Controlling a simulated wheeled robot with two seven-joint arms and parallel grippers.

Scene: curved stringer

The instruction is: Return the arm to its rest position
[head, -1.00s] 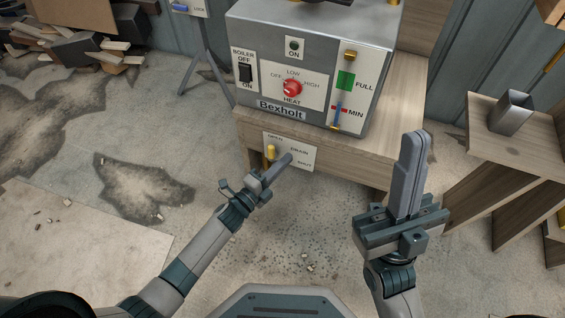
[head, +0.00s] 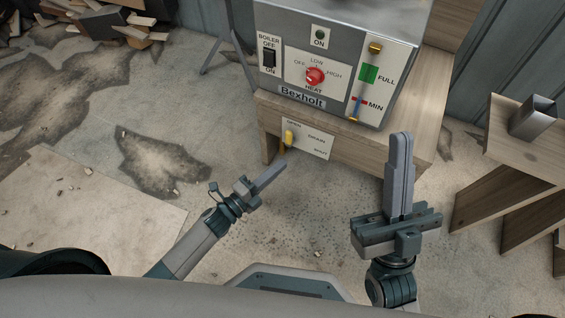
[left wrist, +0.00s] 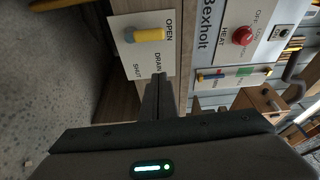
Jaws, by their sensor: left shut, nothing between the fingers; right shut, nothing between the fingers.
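My left gripper (head: 268,180) is shut and empty, low in front of the wooden stand, apart from the drain panel (head: 315,143). In the left wrist view its shut fingers (left wrist: 157,95) point toward the stand below the drain panel (left wrist: 130,62). The yellow drain handle (head: 289,138) sits at the OPEN side of the panel; it also shows in the left wrist view (left wrist: 150,34). My right gripper (head: 400,150) is shut and empty, pointing up in front of the stand's right side.
The grey Bexholt boiler (head: 345,55) stands on the wooden stand (head: 375,150). It has a red heat knob (head: 314,76) and a black switch (head: 268,58). A wooden bench (head: 510,160) with a metal tube (head: 533,117) is at right.

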